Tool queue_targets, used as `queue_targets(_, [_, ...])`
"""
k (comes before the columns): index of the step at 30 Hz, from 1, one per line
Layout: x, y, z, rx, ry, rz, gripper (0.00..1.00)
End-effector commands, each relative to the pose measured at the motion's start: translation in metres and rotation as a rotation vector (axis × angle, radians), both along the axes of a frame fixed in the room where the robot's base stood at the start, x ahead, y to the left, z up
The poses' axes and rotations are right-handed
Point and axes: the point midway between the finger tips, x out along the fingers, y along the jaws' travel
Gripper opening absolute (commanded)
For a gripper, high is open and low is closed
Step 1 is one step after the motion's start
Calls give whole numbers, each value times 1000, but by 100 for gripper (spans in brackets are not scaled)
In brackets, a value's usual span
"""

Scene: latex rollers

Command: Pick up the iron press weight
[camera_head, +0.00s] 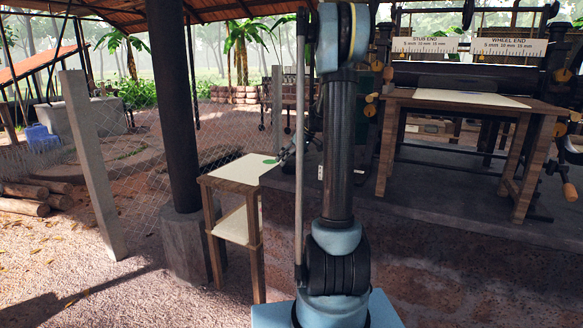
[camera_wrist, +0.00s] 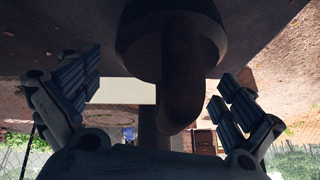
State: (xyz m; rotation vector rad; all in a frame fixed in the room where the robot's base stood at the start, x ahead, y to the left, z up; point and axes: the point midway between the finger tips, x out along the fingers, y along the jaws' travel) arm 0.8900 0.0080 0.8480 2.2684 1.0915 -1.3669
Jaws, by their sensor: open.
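In the wrist view, a dark, heavy-looking piece, which looks like the iron press weight (camera_wrist: 180,75), stands between my fingers. It has a wide round part at the top of the picture and a thick rounded part reaching down towards my palm. My gripper (camera_wrist: 157,88) is open, with one padded finger on each side of it. I see a gap between each finger and the thick part. In the head view, my own arm stands in front of that spot, and I cannot make out the weight there.
A small wooden side table (camera_head: 230,174) with a green spot stands left of my arm. A larger wooden table (camera_head: 455,105) stands at the right on a raised dark slab (camera_head: 450,195), before the roller machine. A dark post (camera_head: 175,110) and a mesh fence are at the left.

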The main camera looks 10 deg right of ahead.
Motion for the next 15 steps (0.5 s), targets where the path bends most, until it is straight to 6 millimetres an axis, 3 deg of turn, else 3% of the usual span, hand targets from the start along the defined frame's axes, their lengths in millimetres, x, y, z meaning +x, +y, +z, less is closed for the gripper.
queue_targets(6, [0,1,-1,0,0,0,100])
queue_targets(15, [0,0,-1,0,0,-1,32])
